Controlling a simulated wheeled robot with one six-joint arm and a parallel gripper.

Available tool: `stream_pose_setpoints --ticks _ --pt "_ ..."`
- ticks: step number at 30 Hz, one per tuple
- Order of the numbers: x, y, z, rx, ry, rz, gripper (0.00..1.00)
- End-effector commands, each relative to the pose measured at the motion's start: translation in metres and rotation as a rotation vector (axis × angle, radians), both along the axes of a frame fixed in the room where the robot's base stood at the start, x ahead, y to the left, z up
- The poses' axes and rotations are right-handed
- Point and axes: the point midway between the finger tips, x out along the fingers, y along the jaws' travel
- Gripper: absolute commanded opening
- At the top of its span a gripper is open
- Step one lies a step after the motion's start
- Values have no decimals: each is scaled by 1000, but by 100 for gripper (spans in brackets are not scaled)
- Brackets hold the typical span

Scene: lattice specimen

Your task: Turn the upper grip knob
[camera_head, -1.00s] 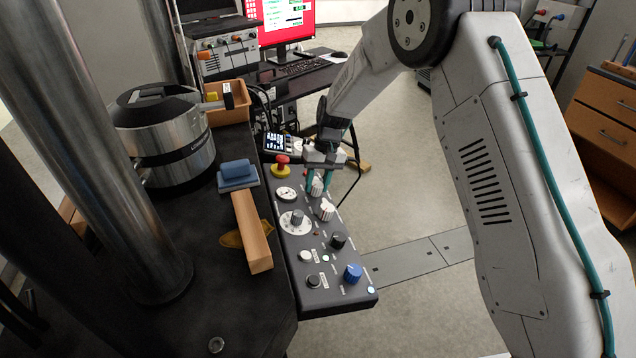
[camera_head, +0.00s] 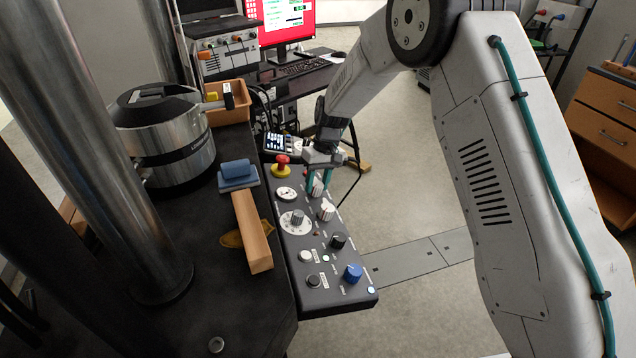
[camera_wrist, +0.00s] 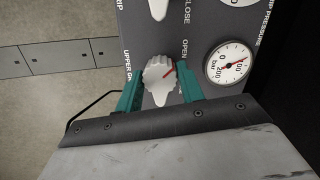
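The upper grip knob (camera_wrist: 159,74) is white and ribbed, with a red line pointing up and right towards the OPEN label in the wrist view. In the head view it (camera_head: 317,189) is partly hidden at the far end of the control panel (camera_head: 334,290). My gripper (camera_wrist: 160,82) has its teal fingers on either side of the knob, with their tips against its edges and no clear gap. In the head view my gripper (camera_head: 318,182) reaches down over the knob from above.
Another white knob (camera_head: 326,211) sits close by on the panel. A red emergency button (camera_head: 282,164) and a pressure gauge (camera_wrist: 229,63) are beside my gripper. A wooden block (camera_head: 252,232) lies on the black table. Open floor lies right of the panel.

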Motion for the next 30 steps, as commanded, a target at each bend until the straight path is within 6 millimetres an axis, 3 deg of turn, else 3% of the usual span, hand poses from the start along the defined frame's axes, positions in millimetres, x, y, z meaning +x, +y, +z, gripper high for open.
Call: stream_pose_setpoints --ticks 2,12,24,30 --pt "1 0 1 0 -3 -1 57" --pt "1 0 4 0 0 0 57" --pt "12 -13 63 1 -2 -1 57" --pt "14 -16 76 0 -1 -1 57"
